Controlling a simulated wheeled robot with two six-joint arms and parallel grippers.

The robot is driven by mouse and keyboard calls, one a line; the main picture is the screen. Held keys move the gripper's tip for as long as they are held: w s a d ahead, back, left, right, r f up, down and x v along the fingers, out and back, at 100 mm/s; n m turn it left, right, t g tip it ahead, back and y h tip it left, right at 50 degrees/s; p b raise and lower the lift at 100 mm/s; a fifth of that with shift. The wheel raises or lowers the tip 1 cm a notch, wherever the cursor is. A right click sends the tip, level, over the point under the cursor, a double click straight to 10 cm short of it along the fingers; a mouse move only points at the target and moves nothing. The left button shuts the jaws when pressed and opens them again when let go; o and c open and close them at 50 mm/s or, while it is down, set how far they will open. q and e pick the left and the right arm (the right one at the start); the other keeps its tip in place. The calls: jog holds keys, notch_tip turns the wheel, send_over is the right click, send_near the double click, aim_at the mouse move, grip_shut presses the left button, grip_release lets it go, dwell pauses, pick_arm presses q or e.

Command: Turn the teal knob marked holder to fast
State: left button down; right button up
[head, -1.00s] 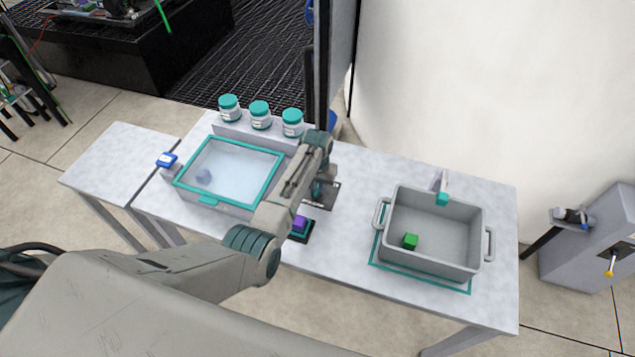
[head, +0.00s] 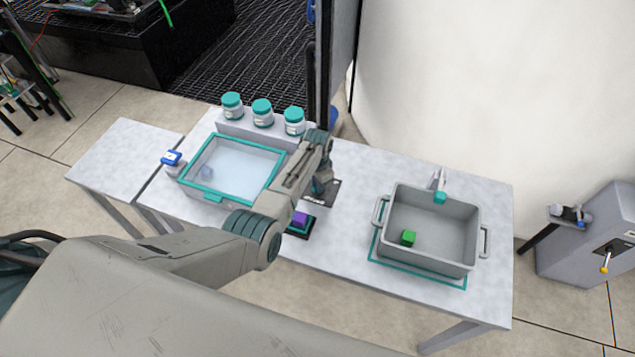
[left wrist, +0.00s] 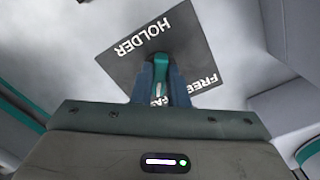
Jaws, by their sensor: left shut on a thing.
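In the left wrist view, the teal knob (left wrist: 161,66) stands on a dark plate (left wrist: 130,62) lettered HOLDER at one edge and FREE at another. More lettering near my fingers is partly covered, so I cannot read it whole. My left gripper (left wrist: 161,80) is shut on the knob, one finger on each side. In the head view, the dark plate (head: 333,187) shows on the table beyond my left forearm, and the left gripper (head: 319,188) is mostly hidden by its own wrist. My right gripper is not in view.
A clear-lidded teal-rimmed tray (head: 212,198) stands left of the plate, with several teal-lidded jars (head: 263,113) behind. A purple block (head: 299,218) sits on a dark base just in front. A grey tote (head: 430,261) holding a green cube (head: 408,238) stands to the right.

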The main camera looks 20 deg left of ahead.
pick_arm(q)
jog(key=shift+w+r, duration=0.1)
dwell(0.3)
jog(key=c, duration=1.4)
grip_release()
jog(key=shift+c, duration=0.2)
notch_tip(320, 180, up, 11)
jog(key=b, duration=0.1)
jog(key=shift+b, duration=0.4)
